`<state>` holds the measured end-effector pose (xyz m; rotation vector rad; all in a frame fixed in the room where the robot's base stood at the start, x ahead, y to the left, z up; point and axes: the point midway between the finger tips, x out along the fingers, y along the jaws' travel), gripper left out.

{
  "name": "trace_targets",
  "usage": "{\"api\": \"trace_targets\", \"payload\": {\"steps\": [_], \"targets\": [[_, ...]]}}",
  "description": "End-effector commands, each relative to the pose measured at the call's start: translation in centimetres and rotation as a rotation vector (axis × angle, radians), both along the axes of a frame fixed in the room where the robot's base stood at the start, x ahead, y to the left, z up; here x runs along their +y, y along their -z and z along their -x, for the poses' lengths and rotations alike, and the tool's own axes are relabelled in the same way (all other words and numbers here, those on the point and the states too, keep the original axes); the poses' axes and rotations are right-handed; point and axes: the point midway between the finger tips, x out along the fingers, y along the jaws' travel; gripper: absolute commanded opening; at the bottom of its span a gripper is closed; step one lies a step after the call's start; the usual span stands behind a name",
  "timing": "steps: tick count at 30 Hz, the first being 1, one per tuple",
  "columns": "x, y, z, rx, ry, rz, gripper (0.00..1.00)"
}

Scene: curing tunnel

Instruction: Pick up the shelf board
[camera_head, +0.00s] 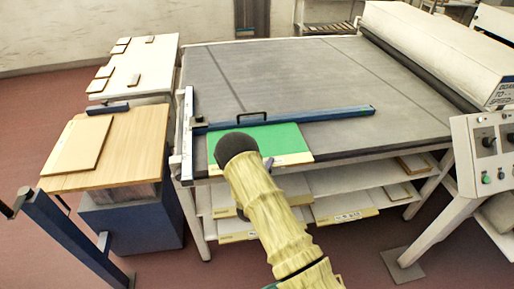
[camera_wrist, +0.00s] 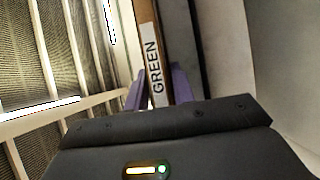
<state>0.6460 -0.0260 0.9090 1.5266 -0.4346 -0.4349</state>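A green-topped board (camera_head: 285,138) lies flat at the front edge of the grey table, its pale front edge facing me. I take it as the shelf board. In the wrist view its edge (camera_wrist: 155,65) bears a label reading GREEN. My gripper (camera_head: 267,163) is at this front edge, mostly hidden behind my arm in the head view. In the wrist view the two purple fingers of my gripper (camera_wrist: 160,88) stand close on either side of the board edge. I cannot tell whether they press on it.
A blue bar (camera_head: 320,116) with a black handle lies across the grey table (camera_head: 250,75) behind the board. Lower shelves (camera_head: 320,183) hold other labelled boards. A wooden side table (camera_head: 130,145) is at left, a control panel (camera_head: 490,150) at right. A blue post (camera_head: 70,235) stands front left.

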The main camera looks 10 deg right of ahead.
Motion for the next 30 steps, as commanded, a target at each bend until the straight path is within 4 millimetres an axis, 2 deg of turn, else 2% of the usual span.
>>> {"api": "trace_targets", "payload": {"steps": [1, 3, 19, 23, 30], "targets": [[0.0, 0.0, 0.0, 0.0, 0.0, 0.0, 0.14], [0.0, 0.0, 0.0, 0.0, 0.0, 0.0, 0.01], [0.0, -0.7, -0.1, -0.008, 0.0, 0.0, 0.0], [0.0, -1.7, -0.2, -0.009, 0.0, 0.0, 0.0], [0.1, -5.2, -0.1, -0.011, -0.001, -0.001, 0.0]]}}
